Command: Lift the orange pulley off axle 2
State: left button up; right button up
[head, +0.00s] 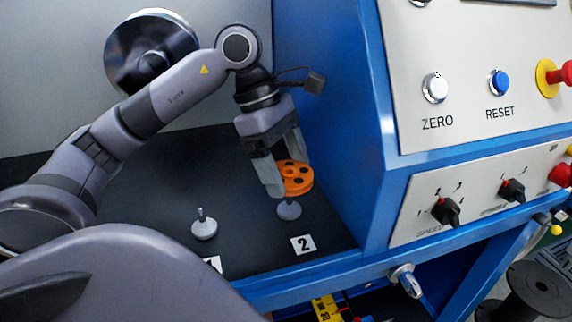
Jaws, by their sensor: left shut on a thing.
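The orange pulley (298,178) is a flat disc with several dark holes. My left gripper (282,180) is shut on it, with one finger in front of its left side and the other behind it. The pulley appears just above axle 2 (289,210), a grey post with a round base; I cannot tell whether the axle's tip is still inside it. The white label "2" (303,244) lies in front of that axle. My right gripper is not in view.
A bare axle (204,226) stands to the left, by a partly hidden label (212,264). The blue cabinet with its control panel (480,90) rises close on the right. A shiny metal wheel (150,50) is on the back wall. Black deck (150,185) lies clear left of the axles.

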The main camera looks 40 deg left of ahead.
pick_arm(q)
jog(key=shift+r, duration=0.1)
notch_tip(320, 180, up, 4)
jog(key=p, duration=0.3)
dwell(0.4)
dwell(0.6)
